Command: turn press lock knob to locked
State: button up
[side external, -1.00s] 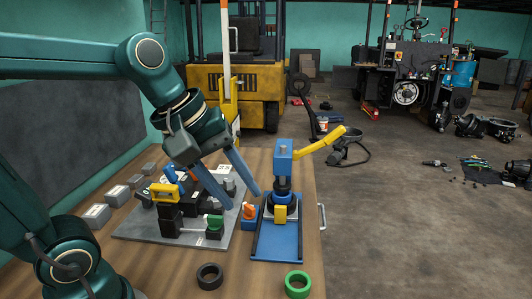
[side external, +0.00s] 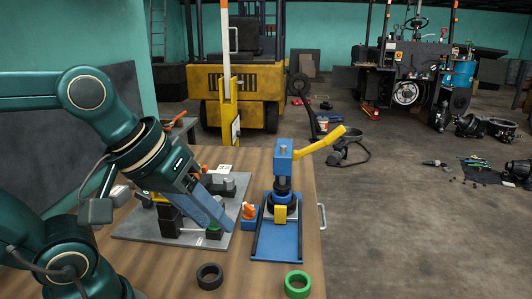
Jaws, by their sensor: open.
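A small orange knob (side external: 249,210) stands on a blue block just left of the blue press (side external: 284,175). It may be the press lock knob; its setting is too small to read. The press has a yellow lever (side external: 322,142) slanting up to the right and a yellow block on its front. My gripper (side external: 213,220) points down and right over the grey fixture plate, its blue fingers open. Its fingertips are near a green part (side external: 213,231), left of the orange knob and apart from it. I cannot tell whether they touch the green part.
The grey plate (side external: 222,241) carries several dark parts and another orange piece (side external: 206,170), partly hidden by my arm. A black ring (side external: 209,276) and a green ring (side external: 297,284) lie at the table's front. A handle (side external: 322,217) sits at the table's right edge.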

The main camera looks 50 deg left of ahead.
jog(key=w+a+r+n, duration=0.1)
jog(key=w+r+n, duration=0.2)
jog(key=r+n, duration=0.1)
jog(key=n+g, duration=0.6)
jog(key=n, duration=0.3)
send_over(249, 206)
jog(key=shift+y, duration=0.3)
notch_tip(249, 206, down, 12)
jog(key=shift+f, duration=2.75)
grip_shut()
